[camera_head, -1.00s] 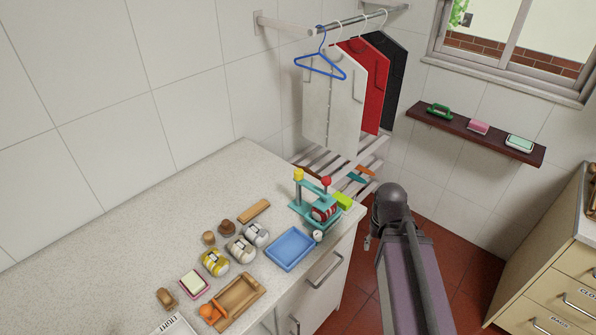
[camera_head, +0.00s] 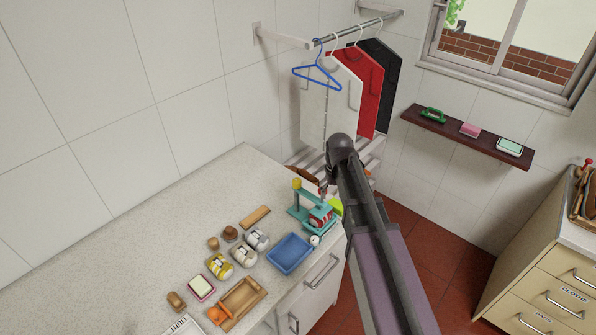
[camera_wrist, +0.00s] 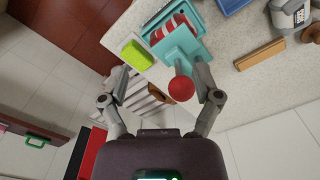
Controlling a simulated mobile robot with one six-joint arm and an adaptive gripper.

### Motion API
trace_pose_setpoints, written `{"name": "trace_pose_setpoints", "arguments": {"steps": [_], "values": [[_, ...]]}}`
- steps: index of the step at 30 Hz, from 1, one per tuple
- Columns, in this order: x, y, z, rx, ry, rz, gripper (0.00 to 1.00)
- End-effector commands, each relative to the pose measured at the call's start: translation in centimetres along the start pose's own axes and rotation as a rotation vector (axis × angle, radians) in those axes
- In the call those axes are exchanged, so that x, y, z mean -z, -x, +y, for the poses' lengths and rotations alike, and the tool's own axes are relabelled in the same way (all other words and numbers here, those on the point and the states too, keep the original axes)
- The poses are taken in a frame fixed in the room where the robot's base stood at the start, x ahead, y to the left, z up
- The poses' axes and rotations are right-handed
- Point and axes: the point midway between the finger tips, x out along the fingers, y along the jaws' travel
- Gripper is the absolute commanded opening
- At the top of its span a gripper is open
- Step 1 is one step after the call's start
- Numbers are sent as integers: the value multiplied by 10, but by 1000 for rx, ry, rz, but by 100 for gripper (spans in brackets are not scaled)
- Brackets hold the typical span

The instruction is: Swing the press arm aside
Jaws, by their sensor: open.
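My gripper is open.
A lime-green block (camera_wrist: 136,55) lies beside the press at the counter edge. A blue tray (camera_head: 289,253) is close in front. Clothes hang on a rail (camera_head: 350,32) behind. The counter's back left is clear.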

Motion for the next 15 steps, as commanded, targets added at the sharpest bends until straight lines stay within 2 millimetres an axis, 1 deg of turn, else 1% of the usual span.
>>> {"name": "trace_pose_setpoints", "arguments": {"steps": [1, 6, 10, 12, 15], "values": [[27, 21, -11, 0, 28, 0, 82], [80, 51, -45, 0, 110, 0, 82], [109, 68, -69, 0, 160, 0, 82], [121, 74, -78, 0, 179, 0, 82], [131, 79, -88, 0, 199, 0, 82]]}}
